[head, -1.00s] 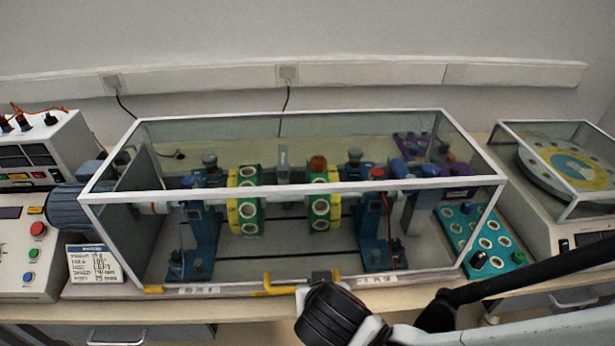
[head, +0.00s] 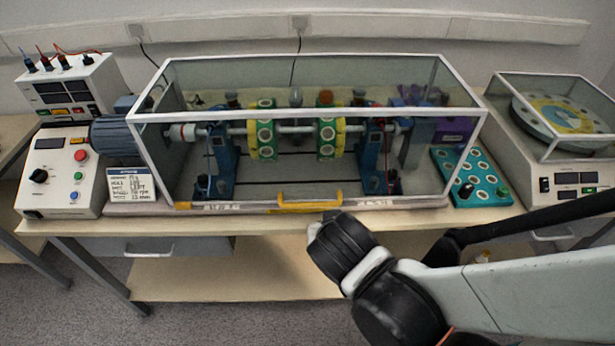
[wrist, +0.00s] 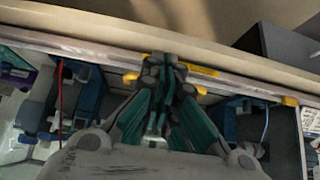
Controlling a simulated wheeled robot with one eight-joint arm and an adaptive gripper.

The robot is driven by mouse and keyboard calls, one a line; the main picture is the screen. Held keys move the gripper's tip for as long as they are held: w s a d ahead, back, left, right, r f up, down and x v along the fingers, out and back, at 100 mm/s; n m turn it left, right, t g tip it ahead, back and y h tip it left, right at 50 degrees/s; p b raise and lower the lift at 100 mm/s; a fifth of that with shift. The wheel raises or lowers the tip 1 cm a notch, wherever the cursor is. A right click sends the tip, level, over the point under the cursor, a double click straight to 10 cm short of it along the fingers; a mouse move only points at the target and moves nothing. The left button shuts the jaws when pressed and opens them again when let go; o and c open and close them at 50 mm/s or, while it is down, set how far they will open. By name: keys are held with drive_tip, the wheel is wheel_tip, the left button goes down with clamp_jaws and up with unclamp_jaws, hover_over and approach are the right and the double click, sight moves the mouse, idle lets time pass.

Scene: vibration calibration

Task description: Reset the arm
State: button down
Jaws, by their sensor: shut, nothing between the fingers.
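My gripper (wrist: 165,75) shows in the wrist view with its dark fingertips together and nothing between them. Its green-sided fingers point toward the front edge of the clear-sided enclosure. They overlap the yellow handle (wrist: 131,76) in this view; I cannot tell whether they touch it. In the head view my arm (head: 480,295) reaches in from the lower right, its black joint in front of the bench. The gripper itself cannot be made out there. The enclosure (head: 312,116) is closed over a shaft rig, with the yellow handle (head: 325,198) at its front edge.
A control box (head: 60,165) and a stacked supply unit (head: 70,85) stand at the left. A teal tray (head: 472,170) and a covered disc machine (head: 565,165) stand at the right. Open floor (head: 215,315) lies in front of the bench (head: 190,240).

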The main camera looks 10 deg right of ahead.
drive_tip(key=shift+w+d, duration=0.1)
drive_tip(key=d+r+n, duration=0.1)
drive_tip(key=d+r, duration=0.2)
drive_tip(key=r, duration=0.3)
drive_tip(key=d+r+n+y, duration=0.1)
drive_tip(key=d+r, duration=0.2)
drive_tip(key=r, duration=0.4)
drive_tip(key=shift+s+d, duration=0.25)
drive_tip(key=shift+s, duration=0.2)
